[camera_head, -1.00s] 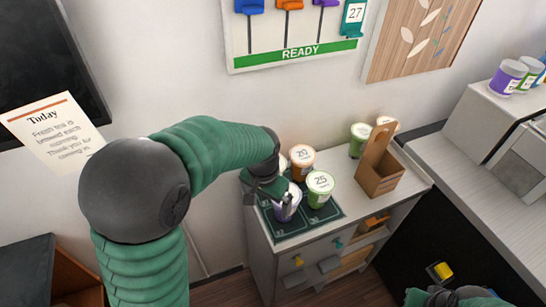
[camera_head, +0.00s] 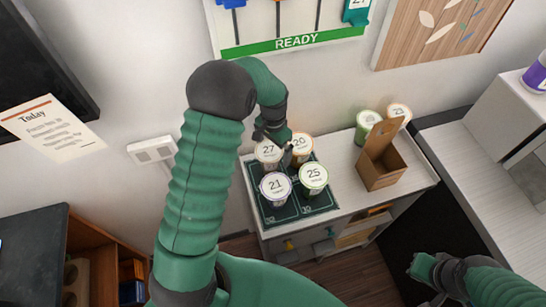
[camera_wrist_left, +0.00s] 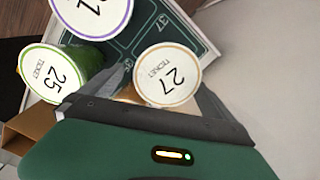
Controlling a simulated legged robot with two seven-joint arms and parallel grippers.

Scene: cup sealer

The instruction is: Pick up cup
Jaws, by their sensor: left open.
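Several lidded cups stand on a dark green mat (camera_head: 262,209): cup 27 (camera_head: 266,155) at back left, cup 20 (camera_head: 302,143) at back right, cup 21 (camera_head: 275,187) at front left and green cup 25 (camera_head: 314,176) at front right. My left gripper (camera_head: 284,148) is open at the back cups, close to cups 27 and 20. In the left wrist view, the lid of cup 27 (camera_wrist_left: 167,75) shows between the open fingers; whether they touch it I cannot tell. Cup 20 is mostly hidden there. My right gripper (camera_head: 423,268) is at lower right, away from the cups.
A brown carrier (camera_head: 381,165) stands right of the mat, with a green cup (camera_head: 368,124) and cup 23 (camera_head: 399,113) behind it. A wall board marked READY (camera_head: 292,41) hangs above. A white counter (camera_head: 490,170) lies to the right.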

